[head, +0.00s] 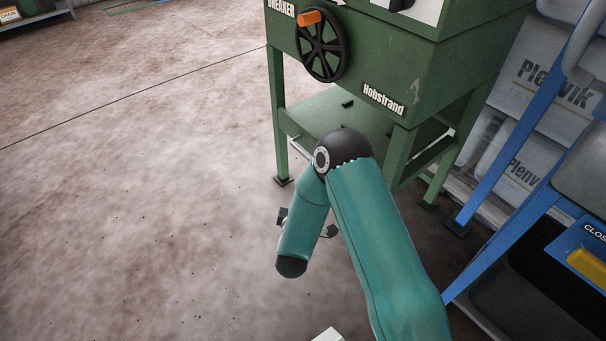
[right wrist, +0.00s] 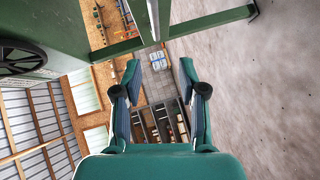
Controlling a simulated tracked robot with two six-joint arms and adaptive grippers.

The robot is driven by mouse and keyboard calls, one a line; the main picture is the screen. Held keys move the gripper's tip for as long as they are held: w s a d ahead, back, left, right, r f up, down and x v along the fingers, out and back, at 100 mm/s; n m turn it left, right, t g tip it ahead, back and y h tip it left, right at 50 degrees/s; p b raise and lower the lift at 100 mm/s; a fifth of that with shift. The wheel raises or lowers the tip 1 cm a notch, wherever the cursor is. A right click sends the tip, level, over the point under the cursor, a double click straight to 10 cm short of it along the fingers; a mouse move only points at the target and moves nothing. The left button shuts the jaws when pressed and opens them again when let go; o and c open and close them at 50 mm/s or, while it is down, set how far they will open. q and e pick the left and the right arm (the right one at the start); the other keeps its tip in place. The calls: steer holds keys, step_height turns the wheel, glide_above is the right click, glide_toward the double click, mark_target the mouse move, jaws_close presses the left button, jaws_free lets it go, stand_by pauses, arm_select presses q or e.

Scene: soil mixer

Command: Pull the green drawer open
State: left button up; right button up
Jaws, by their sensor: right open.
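A green machine marked "Hobstrand" (head: 400,75) stands on legs at the upper middle of the head view. A flat green tray-like part (head: 318,112) with small black pieces on it sits low between its legs. I cannot tell whether this is the drawer or how far it is open. My right gripper (right wrist: 160,78) is open and empty in the right wrist view, its two fingers apart. In the head view it is mostly hidden behind my right forearm, in front of the machine and apart from it. My left gripper is not in view.
A black handwheel (head: 322,46) with an orange knob is on the machine's front. A blue frame (head: 515,220) with a dark bin and a yellow handle (head: 588,266) stands at right. Grey "Plenvik" containers (head: 553,80) are behind. Bare floor (head: 130,200) is clear at left.

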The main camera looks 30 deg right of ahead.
steer(key=shift+h, duration=0.4)
steer(key=shift+b+x, duration=2.8)
steer(key=shift+x, duration=5.8)
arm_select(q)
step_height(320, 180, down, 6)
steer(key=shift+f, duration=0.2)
arm_select(e)
jaws_close()
steer(key=shift+f, duration=0.1)
